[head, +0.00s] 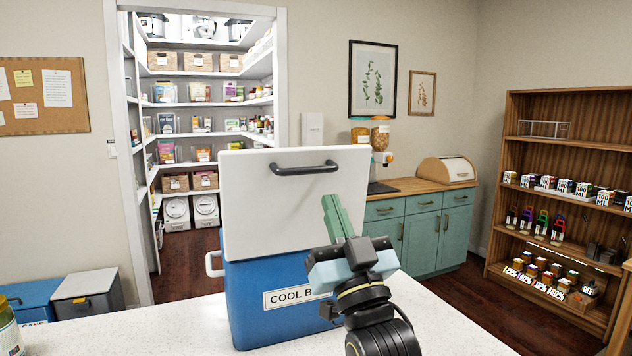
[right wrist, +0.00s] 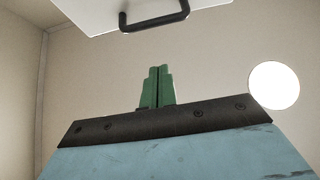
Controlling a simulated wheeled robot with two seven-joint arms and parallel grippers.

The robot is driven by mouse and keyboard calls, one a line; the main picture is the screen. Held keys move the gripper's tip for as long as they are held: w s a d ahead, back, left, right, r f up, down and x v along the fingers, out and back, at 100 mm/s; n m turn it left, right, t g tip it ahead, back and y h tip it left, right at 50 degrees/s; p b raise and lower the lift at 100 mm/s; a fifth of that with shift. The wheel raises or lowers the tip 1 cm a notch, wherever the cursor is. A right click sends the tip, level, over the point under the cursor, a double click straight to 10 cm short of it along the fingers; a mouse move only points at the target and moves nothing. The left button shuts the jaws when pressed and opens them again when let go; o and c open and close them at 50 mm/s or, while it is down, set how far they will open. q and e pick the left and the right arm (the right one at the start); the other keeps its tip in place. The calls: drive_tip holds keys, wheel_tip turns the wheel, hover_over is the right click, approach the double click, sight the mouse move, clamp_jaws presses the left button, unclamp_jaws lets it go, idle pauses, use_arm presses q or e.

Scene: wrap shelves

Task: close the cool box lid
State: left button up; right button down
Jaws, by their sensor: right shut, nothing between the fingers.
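The blue cool box (head: 256,279) stands on the white speckled counter, its "COOL BOX" label partly hidden by my right gripper. Its white lid (head: 262,218) is open and stands upright, its inner side or top facing me, with a dark handle (head: 304,168) near its upper edge. In the right wrist view the lid (right wrist: 98,12) and its handle (right wrist: 155,18) are at the top. My right gripper (head: 335,208) is in front of the lid's right part, green fingers pointing up, shut and empty. The fingers (right wrist: 158,88) are together below the handle, apart from it. My left gripper is not in view.
The counter (head: 450,310) is clear to the right of the box. A jar (head: 9,328) stands at the far left edge. Blue and grey bins (head: 87,291) are beyond the counter at left. A wooden shelf (head: 560,150) and teal cabinet (head: 425,235) stand farther back.

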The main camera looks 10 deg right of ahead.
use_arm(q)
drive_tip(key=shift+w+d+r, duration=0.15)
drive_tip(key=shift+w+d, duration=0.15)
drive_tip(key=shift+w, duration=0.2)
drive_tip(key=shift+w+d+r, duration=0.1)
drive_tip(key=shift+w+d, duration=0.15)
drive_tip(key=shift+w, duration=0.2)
use_arm(e)
drive_tip(key=w+a+r, duration=0.1)
drive_tip(key=w+r, duration=0.1)
drive_tip(key=w, duration=0.5)
drive_tip(key=shift+w+r, duration=0.25)
drive_tip(key=shift+r, duration=0.1)
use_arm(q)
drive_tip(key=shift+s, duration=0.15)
use_arm(e)
drive_tip(key=shift+r, duration=0.1)
